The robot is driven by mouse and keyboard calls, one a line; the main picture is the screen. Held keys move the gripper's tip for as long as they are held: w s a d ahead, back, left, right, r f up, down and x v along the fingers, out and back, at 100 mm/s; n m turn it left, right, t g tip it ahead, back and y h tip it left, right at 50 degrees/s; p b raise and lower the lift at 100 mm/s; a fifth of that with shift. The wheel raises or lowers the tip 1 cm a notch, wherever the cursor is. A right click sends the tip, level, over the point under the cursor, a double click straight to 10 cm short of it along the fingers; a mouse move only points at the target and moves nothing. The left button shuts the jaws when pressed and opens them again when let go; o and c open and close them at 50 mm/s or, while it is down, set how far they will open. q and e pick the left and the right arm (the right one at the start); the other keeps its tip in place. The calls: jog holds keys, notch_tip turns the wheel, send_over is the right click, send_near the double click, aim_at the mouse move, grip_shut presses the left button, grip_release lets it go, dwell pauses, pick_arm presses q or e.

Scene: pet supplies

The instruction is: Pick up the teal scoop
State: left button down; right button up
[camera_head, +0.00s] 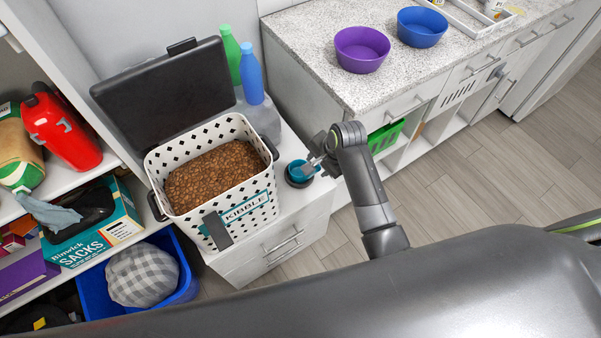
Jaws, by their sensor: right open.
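The teal scoop (297,180) sits on the white cabinet top, just right of the kibble bin. It looks round, with a teal rim and a dark lower part; its right side is partly hidden by my gripper. My right gripper (311,166) is open, with its fingers at the upper right of the scoop. I cannot tell whether they touch it. My left gripper is not in view.
The white kibble bin (252,202) stands open, its dark lid (165,95) tilted back. Green (230,55) and blue (251,75) bottles stand behind it. A purple bowl (361,50) and a blue bowl (421,27) are on the speckled counter (310,45).

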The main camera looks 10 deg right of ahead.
aim_at(313, 175)
jog(key=shift+s+x, duration=0.1)
jog(key=shift+x, duration=1.4)
jog(key=shift+s+x, duration=0.15)
jog(key=shift+x, duration=1.35)
jog(key=shift+f, duration=0.1)
grip_shut()
